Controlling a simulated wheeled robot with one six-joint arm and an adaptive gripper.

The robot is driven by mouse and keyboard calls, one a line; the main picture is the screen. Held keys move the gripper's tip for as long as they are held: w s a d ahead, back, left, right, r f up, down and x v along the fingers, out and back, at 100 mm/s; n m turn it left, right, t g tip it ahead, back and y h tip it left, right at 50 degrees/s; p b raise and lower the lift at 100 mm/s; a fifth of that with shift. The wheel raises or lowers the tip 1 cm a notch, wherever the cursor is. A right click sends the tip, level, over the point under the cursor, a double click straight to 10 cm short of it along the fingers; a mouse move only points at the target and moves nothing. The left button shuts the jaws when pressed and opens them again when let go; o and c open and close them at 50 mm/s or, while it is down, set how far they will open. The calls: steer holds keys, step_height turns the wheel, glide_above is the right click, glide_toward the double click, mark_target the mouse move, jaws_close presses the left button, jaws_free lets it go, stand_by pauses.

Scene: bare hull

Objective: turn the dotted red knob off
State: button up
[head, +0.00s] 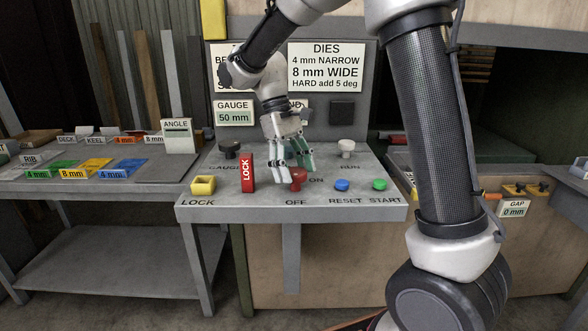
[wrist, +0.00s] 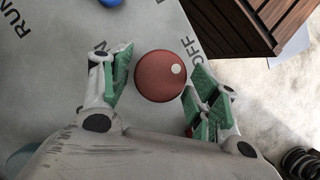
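The red knob (head: 298,176) stands on the grey panel, between the OFF label in front and the ON label at its right. In the wrist view the knob (wrist: 155,82) is a round red cap with one white dot near its edge. The dot points right and slightly up, on the side of the OFF lettering. My gripper (head: 291,171) is low over the panel with its fingers around the knob. In the wrist view my gripper (wrist: 158,88) is open, with a green-padded finger on each side and visible gaps to the knob. The knob's stem is hidden.
A red LOCK block (head: 247,173) and a yellow block (head: 203,186) stand left. Blue (head: 342,185) and green (head: 380,184) buttons lie right. Black (head: 229,149) and white (head: 347,147) knobs stand behind. The panel's front edge is close to the red knob.

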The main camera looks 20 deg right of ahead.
stand_by(0.3)
steer(key=v, duration=1.2)
step_height(320, 180, down, 5)
steer(key=t, duration=0.1)
steer(key=s+d+m+t+y, duration=0.1)
steer(key=s+d+m+t, duration=0.1)
steer(key=s+d, duration=0.6)
steer(key=s+d+m+t+y, duration=0.1)
steer(key=s+d+m+t, duration=0.2)
steer(key=s+d, duration=0.6)
steer(key=shift+s+r+t, duration=0.2)
steer(key=shift+s+t, duration=1)
steer(key=shift+s, duration=2.2)
